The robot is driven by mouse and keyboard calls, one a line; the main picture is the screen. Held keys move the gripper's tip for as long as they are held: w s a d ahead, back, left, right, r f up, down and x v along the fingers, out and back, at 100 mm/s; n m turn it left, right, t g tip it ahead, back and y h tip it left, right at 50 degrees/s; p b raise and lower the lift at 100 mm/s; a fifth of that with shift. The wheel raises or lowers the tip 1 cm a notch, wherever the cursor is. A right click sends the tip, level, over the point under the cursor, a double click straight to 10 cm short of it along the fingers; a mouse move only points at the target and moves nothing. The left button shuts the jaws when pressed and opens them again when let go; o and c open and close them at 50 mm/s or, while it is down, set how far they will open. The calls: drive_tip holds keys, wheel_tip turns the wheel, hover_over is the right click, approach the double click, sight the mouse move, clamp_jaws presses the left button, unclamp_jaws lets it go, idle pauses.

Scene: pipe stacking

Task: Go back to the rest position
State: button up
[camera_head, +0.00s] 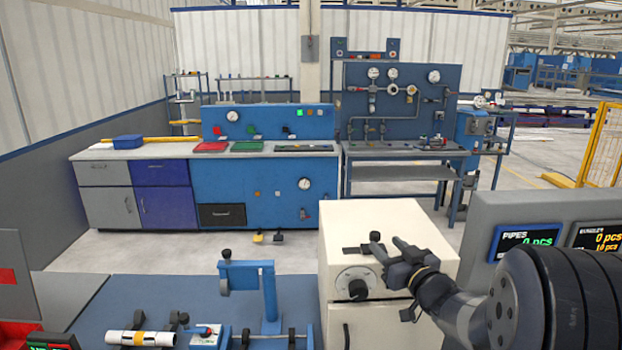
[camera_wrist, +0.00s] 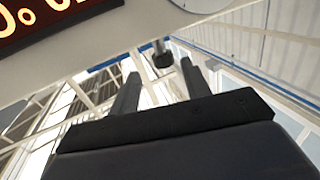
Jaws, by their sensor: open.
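My arm reaches in from the lower right in the head view. My gripper (camera_head: 387,246) is in front of the cream cabinet (camera_head: 385,217), over its top and front in the picture; whether it touches cannot be told. In the wrist view the two dark fingers of my gripper (camera_wrist: 161,88) stand apart with nothing held between them. A small dark knob-like thing (camera_wrist: 161,55) shows beyond the fingertips. A white pipe with a yellow-orange band (camera_head: 125,338) lies on the blue bench at the lower left.
The blue bench (camera_head: 150,295) carries a blue clamp stand (camera_head: 270,290). A grey display panel with a PIPES screen (camera_head: 525,240) stands at right, near my arm. A lit display (camera_wrist: 50,15) fills the wrist view's upper left. Workbenches (camera_head: 260,185) stand behind, across open floor.

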sight(376, 239)
drive_tip(key=p+x, duration=0.1)
drive_tip(key=x, duration=0.4)
drive_tip(key=shift+w+a, duration=0.15)
drive_tip(key=shift+w, duration=0.15)
drive_tip(key=shift+s+a, duration=0.1)
drive_tip(key=shift+a, duration=0.3)
drive_tip(key=shift+d, duration=0.1)
